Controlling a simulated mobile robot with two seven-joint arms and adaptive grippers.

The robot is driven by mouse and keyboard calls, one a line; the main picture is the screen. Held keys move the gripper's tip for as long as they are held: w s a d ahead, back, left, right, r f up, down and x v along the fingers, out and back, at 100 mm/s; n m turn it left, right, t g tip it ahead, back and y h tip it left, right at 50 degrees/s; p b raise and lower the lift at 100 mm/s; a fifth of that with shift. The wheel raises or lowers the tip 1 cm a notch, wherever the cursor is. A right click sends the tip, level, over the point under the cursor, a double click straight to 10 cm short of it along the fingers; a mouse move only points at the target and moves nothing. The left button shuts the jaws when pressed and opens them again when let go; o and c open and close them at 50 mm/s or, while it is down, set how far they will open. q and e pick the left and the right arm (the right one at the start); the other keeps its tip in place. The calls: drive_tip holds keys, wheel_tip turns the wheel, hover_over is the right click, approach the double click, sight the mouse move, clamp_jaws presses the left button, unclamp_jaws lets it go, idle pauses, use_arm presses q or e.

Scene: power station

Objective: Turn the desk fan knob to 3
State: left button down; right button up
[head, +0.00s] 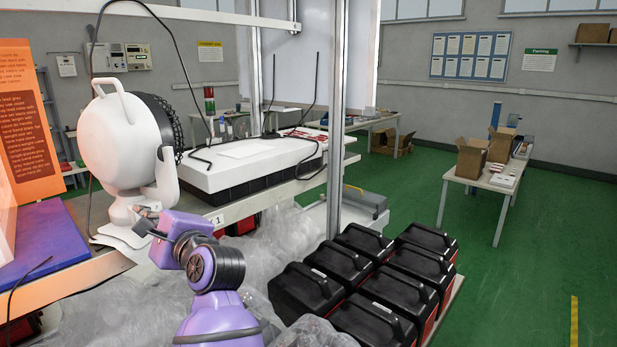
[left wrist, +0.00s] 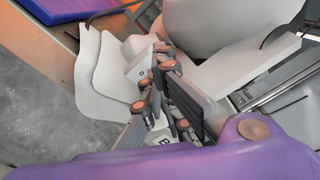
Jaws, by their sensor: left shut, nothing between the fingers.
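The white desk fan (head: 112,140) stands on the worktop at the left, its round head turned toward the right. Its flat foot (head: 122,237) rests near the worktop edge. My left gripper (head: 146,222) is at the lower front of the fan, just above the foot. In the left wrist view the left gripper's fingertips (left wrist: 160,68) are closed together, with nothing between them, close beside a white block on the fan base (left wrist: 139,68) that bears a small dark mark. The knob and its setting cannot be made out clearly; the fingers partly cover that area. My right gripper is out of view.
A long white case (head: 250,160) lies on the worktop right of the fan. A purple mat (head: 45,238) and an orange panel (head: 28,120) are at the left. Several black toolboxes (head: 338,262) stand lower right. Clear plastic wrapping (head: 270,255) lies below the worktop.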

use_arm(q)
drive_tip(key=v, duration=0.5)
drive_tip(key=shift+s+d, duration=0.1)
drive_tip(key=shift+s, duration=0.2)
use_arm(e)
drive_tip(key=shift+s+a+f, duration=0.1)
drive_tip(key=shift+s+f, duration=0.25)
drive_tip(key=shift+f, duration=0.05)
use_arm(q)
drive_tip(key=shift+f, duration=0.1)
